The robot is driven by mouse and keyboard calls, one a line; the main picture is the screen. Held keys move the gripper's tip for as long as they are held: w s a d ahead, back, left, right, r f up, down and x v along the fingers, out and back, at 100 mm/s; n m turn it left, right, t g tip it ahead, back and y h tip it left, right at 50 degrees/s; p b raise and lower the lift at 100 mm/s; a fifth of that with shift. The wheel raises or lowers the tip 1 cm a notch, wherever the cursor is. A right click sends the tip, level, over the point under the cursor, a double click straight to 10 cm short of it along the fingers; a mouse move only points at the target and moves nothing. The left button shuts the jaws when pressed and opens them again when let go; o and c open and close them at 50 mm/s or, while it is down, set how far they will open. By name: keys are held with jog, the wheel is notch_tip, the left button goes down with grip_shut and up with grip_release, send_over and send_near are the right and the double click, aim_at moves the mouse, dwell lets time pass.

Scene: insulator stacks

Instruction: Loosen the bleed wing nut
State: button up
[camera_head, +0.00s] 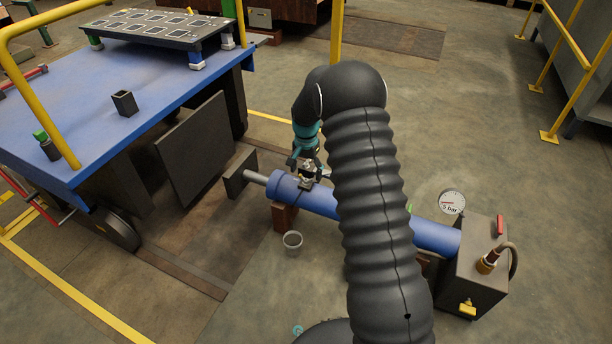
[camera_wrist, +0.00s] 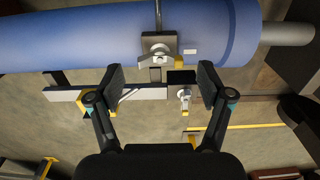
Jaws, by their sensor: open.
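A blue cylinder (camera_head: 315,200) lies across the floor area, and it fills the top of the wrist view (camera_wrist: 90,38). A grey block with a small silver wing-like fitting (camera_wrist: 159,50) sits on its side, just beyond the fingertips. A second silver fitting (camera_wrist: 185,95) shows lower, below a dark block and near the right finger. I cannot tell which of the two is the bleed wing nut. My gripper (camera_wrist: 161,82) is open and empty, its fingers spread around this area and apart from the first fitting. In the head view my gripper (camera_head: 305,168) hangs close above the cylinder.
A round gauge marked 5 bar (camera_head: 452,203) stands by a grey box (camera_head: 474,275) with a red handle and a hose. A small cup (camera_head: 292,241) stands on the floor below the cylinder. A blue cart (camera_head: 60,95) with yellow rails is at left.

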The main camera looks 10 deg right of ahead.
jog(key=shift+f, duration=0.95)
jog(key=c, duration=1.2)
jog(key=shift+o, duration=0.2)
